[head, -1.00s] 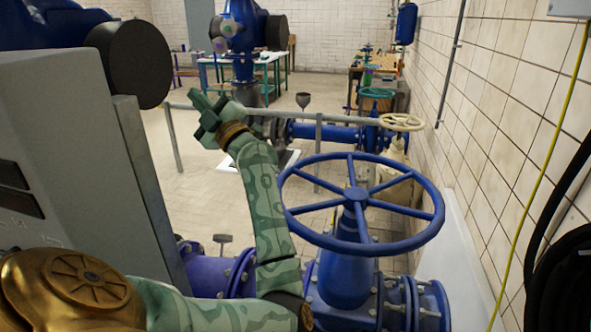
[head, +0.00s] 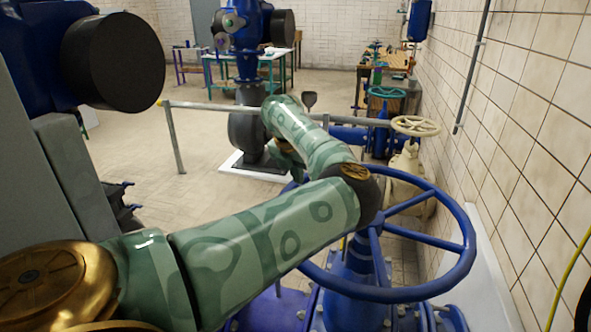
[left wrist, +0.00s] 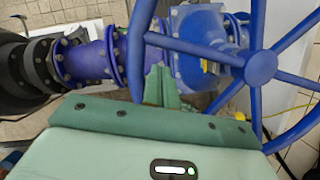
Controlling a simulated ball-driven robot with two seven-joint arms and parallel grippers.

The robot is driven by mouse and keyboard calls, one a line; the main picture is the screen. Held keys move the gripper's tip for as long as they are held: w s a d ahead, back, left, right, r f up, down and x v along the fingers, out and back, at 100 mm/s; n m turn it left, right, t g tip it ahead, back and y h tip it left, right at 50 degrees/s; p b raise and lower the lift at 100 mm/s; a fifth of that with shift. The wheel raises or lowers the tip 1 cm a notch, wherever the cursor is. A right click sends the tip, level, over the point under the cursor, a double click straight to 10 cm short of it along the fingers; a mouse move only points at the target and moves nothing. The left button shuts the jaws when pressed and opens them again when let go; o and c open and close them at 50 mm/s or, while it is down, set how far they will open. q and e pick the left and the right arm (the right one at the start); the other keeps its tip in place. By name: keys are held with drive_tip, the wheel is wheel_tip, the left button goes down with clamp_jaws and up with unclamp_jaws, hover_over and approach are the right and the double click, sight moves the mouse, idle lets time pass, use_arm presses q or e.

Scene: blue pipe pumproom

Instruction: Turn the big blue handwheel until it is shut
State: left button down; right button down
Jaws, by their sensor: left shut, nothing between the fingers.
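The big blue handwheel (head: 468,244) lies roughly flat on its blue valve at the lower right of the head view. My left arm crosses over its left and back part and hides much of that side. My left gripper (head: 286,158) is partly hidden behind my arm, near the wheel's far left rim. In the left wrist view the handwheel's hub (left wrist: 261,68) and spokes fill the right side. The green fingers of my left gripper (left wrist: 158,80) appear just inside the rim, beside a spoke, shut and empty. I cannot tell whether they touch the wheel. My right gripper is out of view.
A tiled wall (head: 520,130) runs close along the right. A grey cabinet (head: 75,190) stands at the left. A grey railing (head: 215,109) and a smaller cream handwheel (head: 416,126) lie beyond. Open tiled floor (head: 130,140) is at centre left.

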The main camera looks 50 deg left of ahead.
use_arm(q)
drive_tip(key=b+x, duration=0.1)
drive_tip(key=x, duration=0.4)
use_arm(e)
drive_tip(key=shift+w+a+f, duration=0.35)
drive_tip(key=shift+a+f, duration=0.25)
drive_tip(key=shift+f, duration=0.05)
use_arm(q)
drive_tip(key=shift+a, duration=0.1)
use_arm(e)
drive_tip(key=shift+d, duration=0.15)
